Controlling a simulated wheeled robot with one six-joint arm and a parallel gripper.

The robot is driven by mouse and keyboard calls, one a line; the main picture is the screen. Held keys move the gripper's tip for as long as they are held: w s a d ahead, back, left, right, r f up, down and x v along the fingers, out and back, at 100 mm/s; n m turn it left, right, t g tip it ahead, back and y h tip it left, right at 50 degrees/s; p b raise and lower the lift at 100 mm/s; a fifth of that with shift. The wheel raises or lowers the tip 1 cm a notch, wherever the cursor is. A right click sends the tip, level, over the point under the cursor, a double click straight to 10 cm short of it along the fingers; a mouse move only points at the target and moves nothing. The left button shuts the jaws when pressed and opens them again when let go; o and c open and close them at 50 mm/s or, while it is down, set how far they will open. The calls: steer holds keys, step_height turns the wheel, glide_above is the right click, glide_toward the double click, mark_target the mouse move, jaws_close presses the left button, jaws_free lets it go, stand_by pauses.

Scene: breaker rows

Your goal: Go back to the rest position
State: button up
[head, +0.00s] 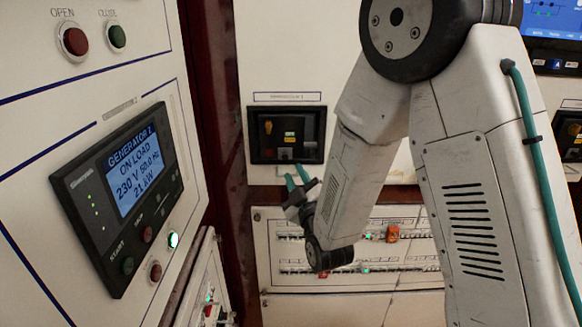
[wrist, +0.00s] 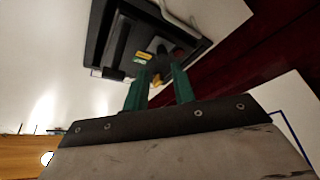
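My gripper (head: 297,178) has two green fingers and is in the middle of the head view, just below a black framed breaker unit (head: 312,135) on the white panel. In the wrist view the two green fingers (wrist: 159,88) stand apart with an empty gap between them. The black unit (wrist: 102,45) lies beyond the fingertips there, with a yellow label and a dark handle partly behind the fingers. I cannot tell whether the fingertips touch it. My arm reaches in from the right and hides part of the panels.
Breaker rows (head: 290,237) with green lights and an orange piece (head: 392,233) are below my gripper. A generator panel with a lit screen (head: 130,172) stands close on the left. A dark red post (head: 218,120) separates the panels. A blue screen (head: 553,18) is at the upper right.

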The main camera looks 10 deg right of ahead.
steer(key=shift+s+d+f, duration=0.1)
steer(key=shift+s+f, duration=0.1)
steer(key=shift+s, duration=0.5)
step_height(320, 180, down, 13)
steer(key=s+m+g+h, duration=0.1)
steer(key=s+m+g, duration=0.25)
steer(key=g, duration=0.65)
steer(key=s+d+r+m+g, duration=0.2)
steer(key=s+d+r+g, duration=0.1)
steer(key=s+r, duration=0.4)
steer(key=s+d+r+m+g+h, duration=0.1)
steer(key=s+d+r+m+g, duration=0.2)
steer(key=s, duration=1)
steer(key=s+d+r+m+g+h, duration=0.1)
steer(key=s+d+r+m+g, duration=0.1)
steer(key=s+d+r, duration=0.5)
steer(key=shift+s+r+g, duration=0.8)
steer(key=shift+s+r, duration=1.05)
